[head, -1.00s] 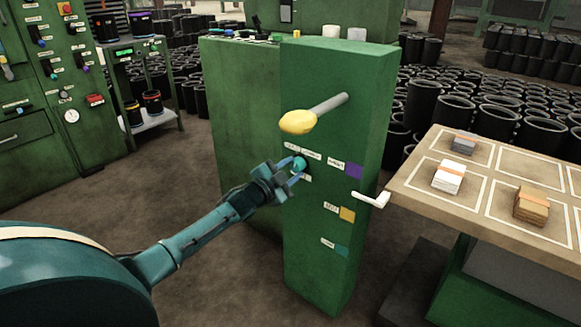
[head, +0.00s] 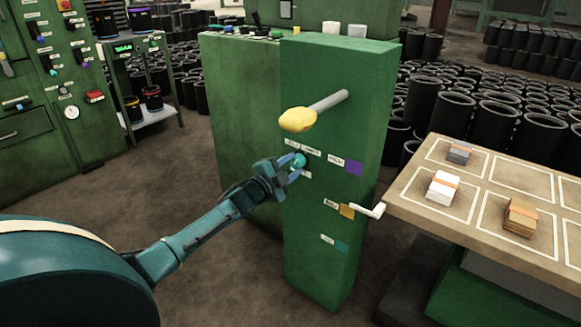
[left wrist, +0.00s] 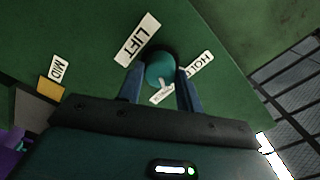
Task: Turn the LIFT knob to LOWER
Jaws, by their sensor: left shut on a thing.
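The teal LIFT knob (head: 299,160) sits on the front of the green cabinet (head: 340,70), under the yellow-ended lever. In the left wrist view the round teal knob (left wrist: 160,68) has a small white mark near its lower edge. A LIFT label (left wrist: 137,40) is at its upper left and a HOLD label (left wrist: 200,64) at its right. Another label, partly hidden, lies between the fingers below it. My left gripper (head: 288,164) is shut on the knob, one finger on each side; it also shows in the left wrist view (left wrist: 160,88). My right gripper is not in view.
A yellow-ended lever (head: 298,120) sticks out above the knob. A white handle (head: 368,210) juts out at lower right, near the table (head: 412,192) with paper stacks. Open floor lies left.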

